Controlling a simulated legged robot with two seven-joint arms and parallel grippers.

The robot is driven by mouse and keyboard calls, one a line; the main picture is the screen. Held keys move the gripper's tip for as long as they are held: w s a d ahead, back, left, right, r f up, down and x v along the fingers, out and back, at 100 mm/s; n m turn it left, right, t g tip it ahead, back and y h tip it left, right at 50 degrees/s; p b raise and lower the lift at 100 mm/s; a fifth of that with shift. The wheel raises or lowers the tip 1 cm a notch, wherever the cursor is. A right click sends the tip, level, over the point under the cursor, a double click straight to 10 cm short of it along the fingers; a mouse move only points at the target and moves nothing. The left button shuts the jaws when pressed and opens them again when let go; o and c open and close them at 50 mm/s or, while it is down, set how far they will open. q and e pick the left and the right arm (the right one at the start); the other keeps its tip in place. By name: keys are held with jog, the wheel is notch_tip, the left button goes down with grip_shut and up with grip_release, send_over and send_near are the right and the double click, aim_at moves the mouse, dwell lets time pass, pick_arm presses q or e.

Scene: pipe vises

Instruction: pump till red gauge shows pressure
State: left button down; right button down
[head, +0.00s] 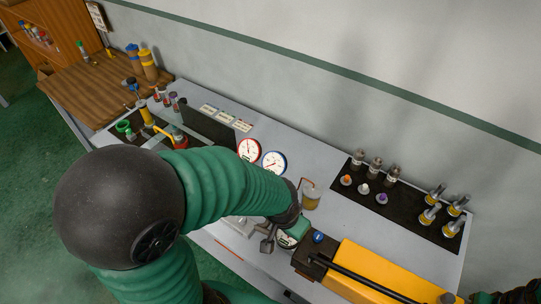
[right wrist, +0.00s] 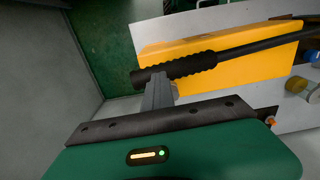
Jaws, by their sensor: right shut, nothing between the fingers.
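The red-rimmed gauge (head: 249,149) stands on the grey bench beside a blue-rimmed gauge (head: 274,161); its needle is too small to read surely. The yellow pump (head: 365,270) lies at the front of the bench, with a black lever (head: 355,278) along it. In the right wrist view, the lever's ribbed black grip (right wrist: 175,72) crosses in front of the yellow body. My right gripper (right wrist: 158,92) is shut and empty with its finger tips at the grip; contact is unclear. My left gripper (head: 268,240) is low over the bench, left of the pump; its jaws are unclear.
A black mat (head: 402,205) at right holds several fittings and caps. A clear cup (head: 311,198) stands behind the pump. A yellow-handled vise (head: 152,120) and a brown board (head: 95,90) are at left. My left arm hides the bench's middle front.

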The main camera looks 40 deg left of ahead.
notch_tip(320, 180, up, 8)
jog(key=a+p, duration=0.1)
jog(key=p, duration=0.5)
jog(key=shift+a+f, duration=0.25)
jog(key=shift+a, duration=0.15)
jog(key=shift+s, duration=0.1)
